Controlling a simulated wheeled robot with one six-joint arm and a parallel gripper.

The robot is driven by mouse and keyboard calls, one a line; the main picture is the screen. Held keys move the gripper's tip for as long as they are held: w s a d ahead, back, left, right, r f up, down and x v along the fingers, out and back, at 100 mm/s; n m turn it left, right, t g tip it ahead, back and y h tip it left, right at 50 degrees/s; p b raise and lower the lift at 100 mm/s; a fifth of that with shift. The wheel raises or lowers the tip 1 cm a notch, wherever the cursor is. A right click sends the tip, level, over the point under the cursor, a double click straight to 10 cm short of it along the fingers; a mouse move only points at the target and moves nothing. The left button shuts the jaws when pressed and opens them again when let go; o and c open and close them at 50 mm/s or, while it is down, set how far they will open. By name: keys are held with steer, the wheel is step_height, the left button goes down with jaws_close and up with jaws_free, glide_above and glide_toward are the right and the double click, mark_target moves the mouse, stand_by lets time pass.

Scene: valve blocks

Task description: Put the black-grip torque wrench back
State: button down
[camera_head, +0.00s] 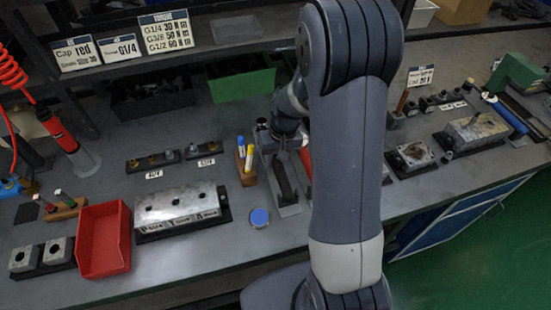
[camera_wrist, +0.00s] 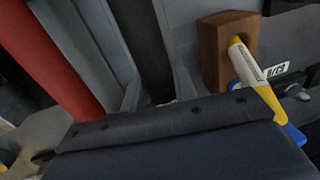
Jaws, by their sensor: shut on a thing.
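The black-grip torque wrench (camera_head: 285,180) lies along a grey rack (camera_head: 291,210) in the middle of the bench. Its dark grip (camera_wrist: 146,45) also shows in the wrist view, between grey side pieces. My gripper (camera_head: 279,143) is at the far end of this wrench, low over the rack, and is shut on it. The fingertips are mostly hidden, and I cannot tell whether the wrench rests fully in its place. A red-grip wrench (camera_wrist: 55,55) lies alongside, to the left in the wrist view; in the head view its red grip (camera_head: 306,161) is partly behind my arm.
A wooden holder (camera_head: 246,168) with yellow and blue markers stands close left of the rack. A blue-topped round tin (camera_head: 260,217) sits in front. A valve block (camera_head: 180,205) and a red bin (camera_head: 104,240) are farther left. My arm hides part of the bench.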

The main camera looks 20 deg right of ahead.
steer(key=c, duration=1.1)
jaws_free()
steer(key=shift+o, duration=0.2)
step_height(320, 180, up, 11)
steer(key=d, duration=0.1)
steer(key=shift+d, duration=0.35)
steer(key=shift+s+f, duration=0.1)
steer(key=shift+f, duration=0.1)
steer(key=f, duration=0.3)
steer(key=a+f, duration=0.1)
steer(key=f, duration=0.6)
steer(key=shift+a+f, duration=0.4)
steer(key=shift+r+p, duration=0.35)
steer(key=shift+r, duration=0.15)
